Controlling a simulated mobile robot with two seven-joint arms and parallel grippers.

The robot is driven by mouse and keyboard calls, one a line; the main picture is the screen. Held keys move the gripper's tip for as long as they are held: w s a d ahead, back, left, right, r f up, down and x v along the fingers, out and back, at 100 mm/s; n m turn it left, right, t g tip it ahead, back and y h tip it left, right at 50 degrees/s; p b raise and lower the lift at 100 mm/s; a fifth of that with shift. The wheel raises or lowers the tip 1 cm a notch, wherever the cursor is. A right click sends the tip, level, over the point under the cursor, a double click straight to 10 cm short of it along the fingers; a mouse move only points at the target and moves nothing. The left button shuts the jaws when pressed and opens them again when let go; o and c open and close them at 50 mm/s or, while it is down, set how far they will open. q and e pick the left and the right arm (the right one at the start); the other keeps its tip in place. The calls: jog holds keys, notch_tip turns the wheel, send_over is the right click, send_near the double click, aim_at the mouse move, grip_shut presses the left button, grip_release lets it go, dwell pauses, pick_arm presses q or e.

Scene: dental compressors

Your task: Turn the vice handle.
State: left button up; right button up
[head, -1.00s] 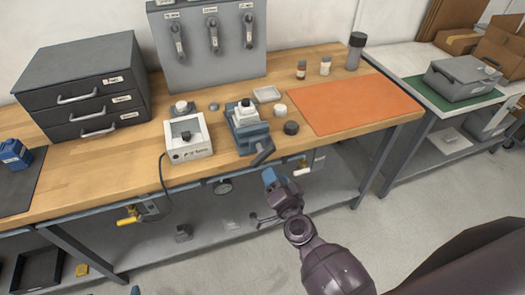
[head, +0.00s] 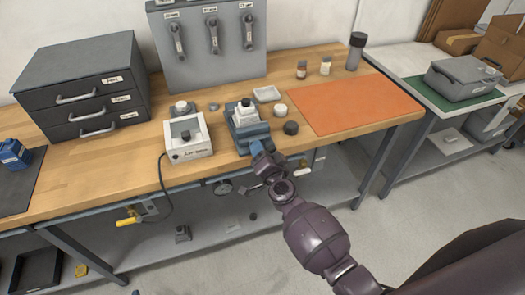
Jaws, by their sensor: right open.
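A small blue-grey vice (head: 248,133) sits at the front edge of the wooden bench, with a pale block and dark knob held on top. Its dark handle points forward from the vice's front and is now mostly hidden behind my right gripper. My right gripper (head: 258,150) is at the handle, close in front of the vice, with its arm reaching up from the lower right. The jaws are open. I cannot tell whether the fingers touch the handle. My left gripper is not in view.
A white device (head: 188,150) with a cable stands left of the vice. A black round puck (head: 291,128), a white jar (head: 280,110) and a small dish (head: 266,94) are close by. An orange mat (head: 350,105) lies clear to the right. Grey drawers (head: 85,85) stand at the left.

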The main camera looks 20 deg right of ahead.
jog(key=shift+w, duration=0.1)
jog(key=shift+c, duration=0.5)
jog(key=c, duration=0.7)
jog(key=shift+o, duration=0.2)
jog(key=shift+m, duration=1.2)
jog(key=o, duration=0.8)
jog(key=shift+c, duration=0.2)
jog(key=s, duration=1.1)
jog(key=shift+d, duration=0.2)
jog(key=shift+w, duration=0.1)
